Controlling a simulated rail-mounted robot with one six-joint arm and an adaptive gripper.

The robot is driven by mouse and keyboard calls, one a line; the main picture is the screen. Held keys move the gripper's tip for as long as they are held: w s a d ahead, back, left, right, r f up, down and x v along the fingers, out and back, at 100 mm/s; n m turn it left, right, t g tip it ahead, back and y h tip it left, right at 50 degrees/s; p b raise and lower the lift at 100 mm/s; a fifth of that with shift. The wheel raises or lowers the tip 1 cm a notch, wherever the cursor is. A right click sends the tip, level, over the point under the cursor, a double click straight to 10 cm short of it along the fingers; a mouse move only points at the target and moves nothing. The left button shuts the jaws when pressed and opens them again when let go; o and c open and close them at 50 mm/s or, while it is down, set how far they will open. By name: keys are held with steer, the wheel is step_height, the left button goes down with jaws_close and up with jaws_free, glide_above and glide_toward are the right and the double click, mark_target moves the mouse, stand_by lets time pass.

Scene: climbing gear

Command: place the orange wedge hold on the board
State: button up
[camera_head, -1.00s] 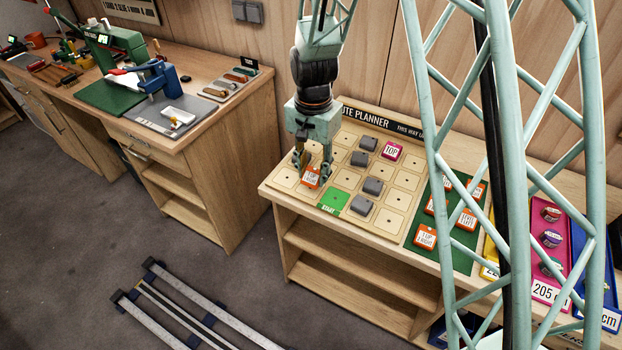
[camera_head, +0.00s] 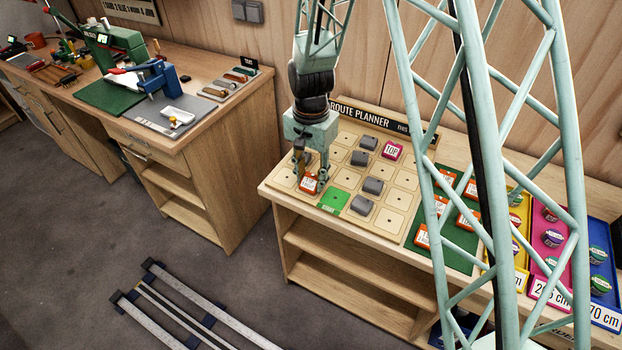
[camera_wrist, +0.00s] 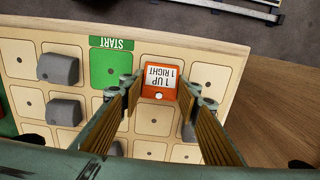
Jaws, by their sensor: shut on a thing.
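My gripper (camera_head: 310,177) points down over the near left part of the route planner board (camera_head: 278,187). It is shut on an orange wedge hold (camera_head: 309,185) with a white label. In the wrist view the orange wedge hold (camera_wrist: 160,78) sits between the two fingertips (camera_wrist: 161,88), its label reading "1 UP 1 RIGHT" upside down. It is over the cell beside the green START cell (camera_head: 333,201), to its left in the head view. I cannot tell whether its underside touches the board.
Cells on the board's right side (camera_head: 397,200) are bare.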

mark_target(311, 178)
steer(key=shift+f, duration=0.2)
steer(key=o, duration=0.8)
steer(key=shift+o, duration=0.2)
steer(key=shift+r, duration=0.25)
step_height(311, 178, up, 12)
steer(key=p, duration=0.1)
steer(key=shift+p, duration=0.3)
stand_by(0.6)
